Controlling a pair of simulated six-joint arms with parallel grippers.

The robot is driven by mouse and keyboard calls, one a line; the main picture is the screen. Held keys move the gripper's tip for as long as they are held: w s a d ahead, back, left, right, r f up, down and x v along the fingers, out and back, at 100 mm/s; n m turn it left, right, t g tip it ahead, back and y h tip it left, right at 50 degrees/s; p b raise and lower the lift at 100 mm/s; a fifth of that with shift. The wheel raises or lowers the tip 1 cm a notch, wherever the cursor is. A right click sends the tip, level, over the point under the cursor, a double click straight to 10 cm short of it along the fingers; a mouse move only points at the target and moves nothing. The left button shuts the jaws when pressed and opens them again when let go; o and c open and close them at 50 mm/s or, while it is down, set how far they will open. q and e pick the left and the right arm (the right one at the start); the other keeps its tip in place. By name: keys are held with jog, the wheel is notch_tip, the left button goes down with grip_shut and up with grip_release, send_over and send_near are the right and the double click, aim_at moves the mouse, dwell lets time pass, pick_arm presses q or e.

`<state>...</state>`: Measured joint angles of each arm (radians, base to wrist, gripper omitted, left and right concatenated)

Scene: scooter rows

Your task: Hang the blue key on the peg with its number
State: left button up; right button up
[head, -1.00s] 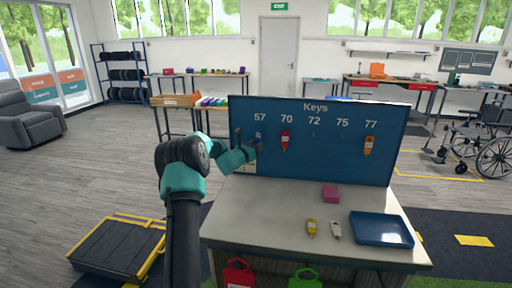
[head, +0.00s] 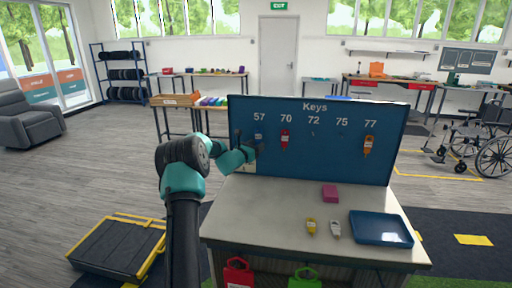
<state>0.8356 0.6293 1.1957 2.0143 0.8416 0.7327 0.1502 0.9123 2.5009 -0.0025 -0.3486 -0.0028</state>
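The blue key (head: 258,135) with a pale label is at the board under number 57; it is small and partly blends into the blue board (head: 330,165). My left gripper (head: 250,141) is at the board's left side, right beside and just below the key. Its dark fingers look spread apart, and the key seems free of them. The peg behind the key is hidden. My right gripper is not in view.
A red key (head: 285,139) hangs under 70 and an orange key (head: 368,146) under 77. The bench (head: 270,207) holds a yellow key (head: 311,226), a grey key (head: 335,229), a pink block (head: 330,193) and a blue tray (head: 381,229). Pegs under 72 and 75 look empty.

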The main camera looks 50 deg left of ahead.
pick_arm(q)
jog(key=shift+o, duration=0.6)
jog(key=s+d+f, duration=0.1)
jog(key=s+d, duration=0.1)
jog(key=s, duration=1.5)
jog(key=shift+d+f, duration=0.15)
jog(key=shift+f, duration=0.25)
